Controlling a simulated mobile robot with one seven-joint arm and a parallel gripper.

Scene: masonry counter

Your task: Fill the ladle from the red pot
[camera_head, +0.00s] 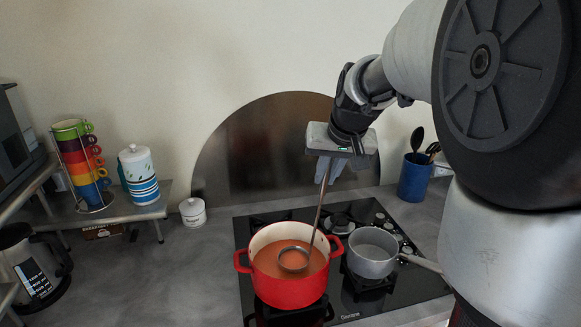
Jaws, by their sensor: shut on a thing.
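The red pot (290,289) stands on the left part of the black hob and holds an orange-brown soup (270,262). The ladle (293,259) has its bowl inside the pot at the soup's surface, and its rim shows. Its thin handle (319,212) leans up and to the right out of the pot. My gripper (327,171) is above the pot, shut on the upper end of the ladle handle. How full the ladle bowl is cannot be told clearly.
A grey saucepan (372,253) stands on the hob (401,292) right of the pot, its handle pointing right. A blue utensil holder (414,178) is at the back right. A white lidded jar (193,212), a canister (139,175), stacked cups (80,160) and a kettle (30,265) are left. Counter left of the hob is clear.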

